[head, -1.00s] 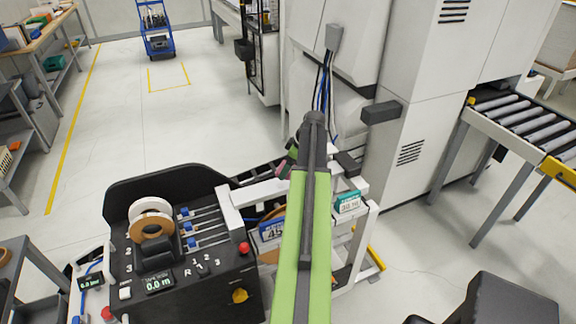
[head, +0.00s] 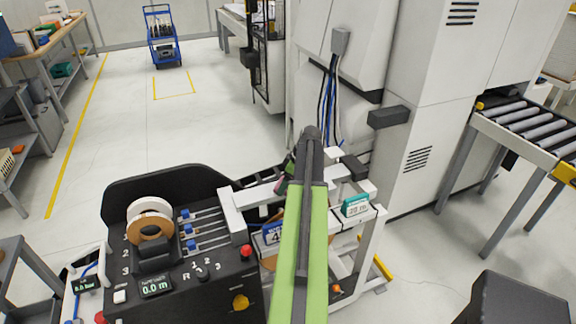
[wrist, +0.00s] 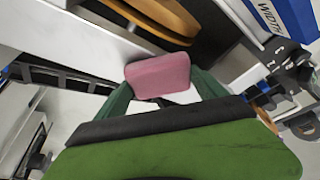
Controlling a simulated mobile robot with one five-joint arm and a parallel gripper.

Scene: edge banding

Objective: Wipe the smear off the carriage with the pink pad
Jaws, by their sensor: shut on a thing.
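The pink pad (wrist: 158,76) is held between the two green fingers of my gripper (wrist: 160,88) in the wrist view. I cannot pick out the carriage with certainty, and no smear can be made out.
A black control console (head: 200,262) with a white and brown tape roll (head: 150,218) stands left of my arm. A grey cabinet (head: 425,110) stands behind. Open floor lies at upper left.

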